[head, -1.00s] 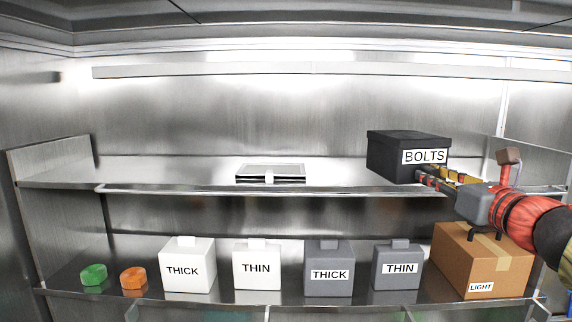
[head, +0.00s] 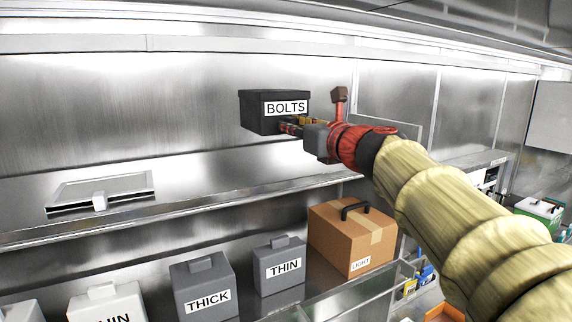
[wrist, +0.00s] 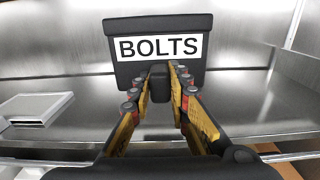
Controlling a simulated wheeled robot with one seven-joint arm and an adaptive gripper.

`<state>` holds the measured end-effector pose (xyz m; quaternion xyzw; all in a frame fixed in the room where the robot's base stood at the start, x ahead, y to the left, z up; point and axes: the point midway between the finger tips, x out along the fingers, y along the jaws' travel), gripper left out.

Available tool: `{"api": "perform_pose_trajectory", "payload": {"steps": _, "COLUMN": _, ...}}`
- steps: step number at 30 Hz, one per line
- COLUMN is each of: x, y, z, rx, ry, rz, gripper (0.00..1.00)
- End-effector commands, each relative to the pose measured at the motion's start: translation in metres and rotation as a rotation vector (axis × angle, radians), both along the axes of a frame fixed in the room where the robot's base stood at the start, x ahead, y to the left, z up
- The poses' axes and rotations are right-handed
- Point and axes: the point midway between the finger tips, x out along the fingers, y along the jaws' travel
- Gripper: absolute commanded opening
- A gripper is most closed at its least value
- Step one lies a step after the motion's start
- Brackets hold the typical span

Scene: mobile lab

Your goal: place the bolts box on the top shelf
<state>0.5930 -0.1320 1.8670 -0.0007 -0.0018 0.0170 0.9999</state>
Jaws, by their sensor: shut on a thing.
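The bolts box (head: 273,110) is black with a lid and a white BOLTS label. My gripper (head: 292,126) is shut on the tab on its front, below the label. In the wrist view the box (wrist: 125,72) is upright, its label facing me, and both fingers (wrist: 160,80) close around the tab. The top shelf (head: 215,182) is a bare metal surface with a front rail. In the head view the box shows above the shelf's back edge, against the back wall, and looks raised off the shelf.
A flat grey device (head: 115,185) lies on the top shelf at left; shelf around the box is clear. Below stand grey THICK (head: 203,280) and THIN (head: 280,262) containers and a cardboard LIGHT box (head: 340,235). A side panel (head: 400,125) bounds the shelf at right.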

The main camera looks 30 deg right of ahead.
Motion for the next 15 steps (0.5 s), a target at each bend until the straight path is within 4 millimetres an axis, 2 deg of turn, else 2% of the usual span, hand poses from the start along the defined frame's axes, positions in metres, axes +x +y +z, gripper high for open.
{"api": "perform_pose_trajectory", "payload": {"steps": 1, "x": 0.010, "y": -0.009, "z": -0.007, "rx": 0.003, "ry": 0.003, "rz": -0.002, "gripper": 0.00}}
{"api": "perform_pose_trajectory", "payload": {"steps": 9, "x": 0.050, "y": -0.047, "z": -0.033, "rx": 0.002, "ry": 0.001, "rz": -0.001, "gripper": 0.00}}
{"api": "perform_pose_trajectory", "payload": {"steps": 15, "x": 0.068, "y": -0.064, "z": -0.064, "rx": 0.002, "ry": 0.000, "rz": -0.001, "gripper": 0.00}}
